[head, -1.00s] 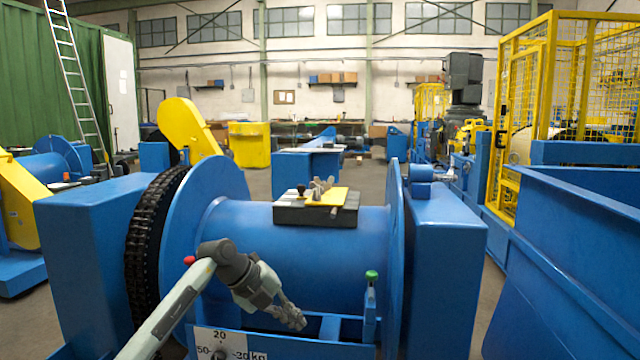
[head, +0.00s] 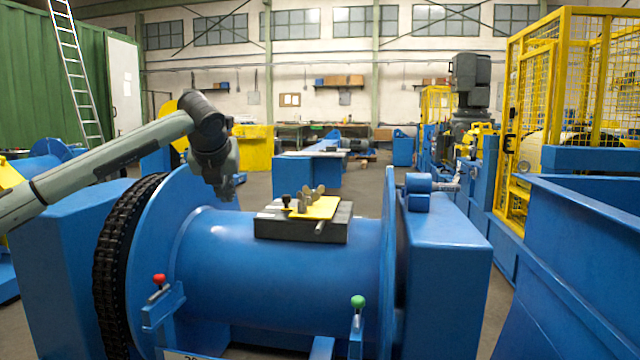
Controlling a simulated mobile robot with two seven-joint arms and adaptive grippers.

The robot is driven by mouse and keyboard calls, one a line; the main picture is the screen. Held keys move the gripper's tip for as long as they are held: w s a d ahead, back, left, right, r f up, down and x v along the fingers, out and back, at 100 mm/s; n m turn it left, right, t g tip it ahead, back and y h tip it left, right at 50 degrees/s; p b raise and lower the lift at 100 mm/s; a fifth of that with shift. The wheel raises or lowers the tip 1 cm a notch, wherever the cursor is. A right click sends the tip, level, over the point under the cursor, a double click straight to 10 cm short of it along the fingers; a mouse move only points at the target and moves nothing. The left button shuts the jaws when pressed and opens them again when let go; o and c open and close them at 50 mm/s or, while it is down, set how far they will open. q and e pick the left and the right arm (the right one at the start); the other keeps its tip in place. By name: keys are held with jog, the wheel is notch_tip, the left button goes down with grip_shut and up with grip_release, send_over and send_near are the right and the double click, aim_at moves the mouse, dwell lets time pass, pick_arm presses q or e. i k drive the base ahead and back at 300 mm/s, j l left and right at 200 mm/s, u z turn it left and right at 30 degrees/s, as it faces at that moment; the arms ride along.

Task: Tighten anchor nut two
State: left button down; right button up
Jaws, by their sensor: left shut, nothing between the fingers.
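My left arm comes in from the left, and my left gripper (head: 229,192) points down over the left part of the blue drum (head: 280,265). It is shut and empty, left of and apart from the dark block (head: 290,230) on top of the drum. On the block lie a yellow plate (head: 322,208), several small tan wing-shaped parts (head: 306,199) and a dark-headed piece (head: 286,201). I cannot tell which part is anchor nut two. My right gripper is not in view.
A black chain (head: 118,265) wraps the drum's left flange. A red-knobbed lever (head: 159,282) and a green-knobbed lever (head: 358,303) stand at the front. A yellow cage (head: 545,110) stands at right.

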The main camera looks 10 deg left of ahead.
aim_at(321, 189)
jog(key=i+l, duration=0.3)
jog(key=i, duration=0.2)
jog(key=i+l, duration=0.25)
jog(key=i, duration=0.3)
